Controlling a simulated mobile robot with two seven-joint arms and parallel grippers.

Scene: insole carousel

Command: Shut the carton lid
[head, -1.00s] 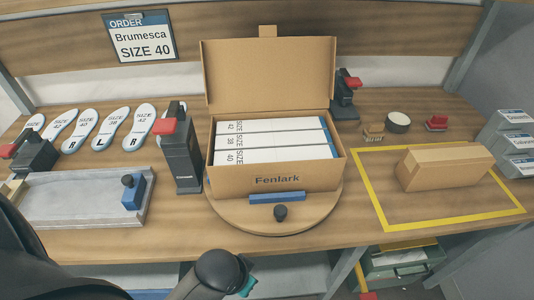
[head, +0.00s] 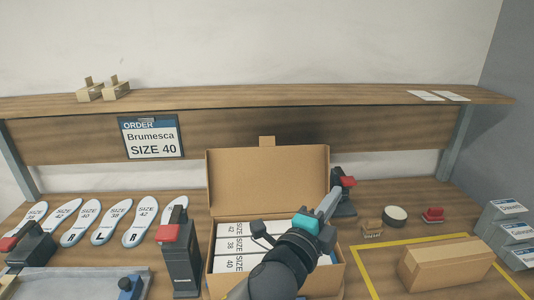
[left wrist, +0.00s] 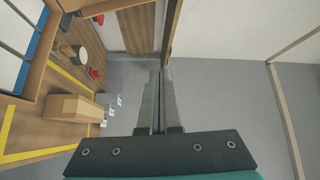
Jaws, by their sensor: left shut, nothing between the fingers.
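The brown carton (head: 335,278) stands open, with several white boxes (head: 232,248) inside. My left gripper (head: 333,192) is shut and empty. In the head view its fingertips show just right of the lid's right edge; I cannot tell whether they touch it. My arm hides the carton's front and part of its contents. In the left wrist view the closed fingers (left wrist: 158,78) point past the carton. My right gripper is out of view.
Stamp-like tools with red handles stand left (head: 180,255) and right (head: 343,190) of the carton. A closed brown box (head: 445,262) lies in the yellow-taped area at right. A shelf (head: 270,100) runs above. Insoles (head: 110,222) lie at left.

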